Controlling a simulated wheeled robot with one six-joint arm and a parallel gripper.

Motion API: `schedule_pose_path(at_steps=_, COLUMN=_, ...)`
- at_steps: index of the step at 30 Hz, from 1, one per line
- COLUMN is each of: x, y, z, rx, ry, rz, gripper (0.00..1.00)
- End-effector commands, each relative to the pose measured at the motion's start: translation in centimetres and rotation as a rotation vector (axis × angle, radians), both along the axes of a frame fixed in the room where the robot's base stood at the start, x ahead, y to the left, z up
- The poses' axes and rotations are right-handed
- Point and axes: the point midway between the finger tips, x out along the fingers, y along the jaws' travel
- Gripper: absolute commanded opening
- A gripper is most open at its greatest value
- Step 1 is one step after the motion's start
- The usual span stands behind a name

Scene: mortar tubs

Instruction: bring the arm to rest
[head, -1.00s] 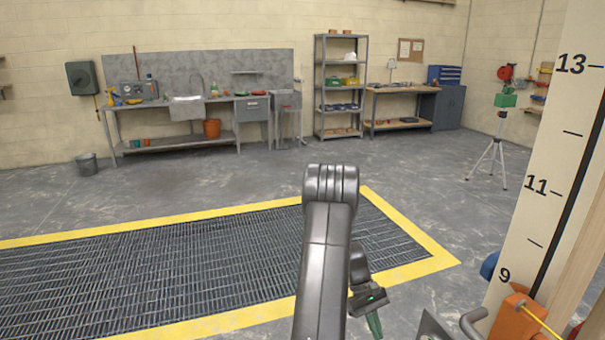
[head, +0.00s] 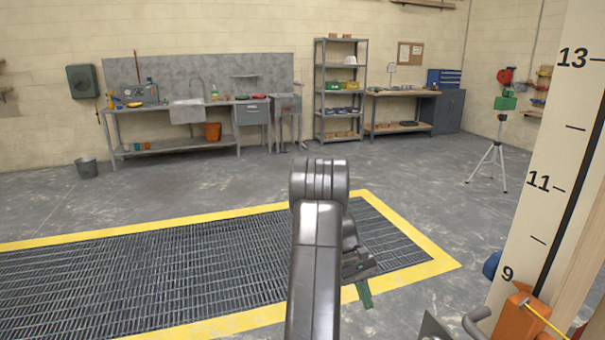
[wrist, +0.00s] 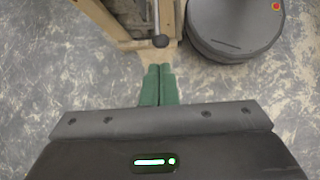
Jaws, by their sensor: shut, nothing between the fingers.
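My gripper (head: 364,293) shows in the head view below my raised grey arm, over the concrete floor by the grate's right part. Its green fingers point down. In the wrist view the two green fingers (wrist: 158,85) lie side by side, closed with nothing between them. The floor and part of a wooden frame (wrist: 120,20) lie beyond the fingertips.
A floor grate (head: 150,275) with a yellow border lies ahead. A tall marked board (head: 540,170) and an orange object (head: 516,318) stand close on the right. A tripod (head: 494,165), shelf rack (head: 340,95) and sink bench (head: 180,125) stand farther back. Open floor lies between.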

Motion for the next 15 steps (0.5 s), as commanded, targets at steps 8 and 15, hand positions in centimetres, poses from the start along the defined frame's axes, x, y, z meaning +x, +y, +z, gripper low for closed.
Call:
schedule_pose_path(at_steps=8, x=1.6, y=0.9, z=2.5, rx=0.001, ry=0.006, rz=-0.003, gripper=0.00)
schedule_pose_path(at_steps=15, x=-1.1, y=-0.5, z=-1.3, rx=0.002, ry=0.006, rz=-0.002, gripper=0.00)
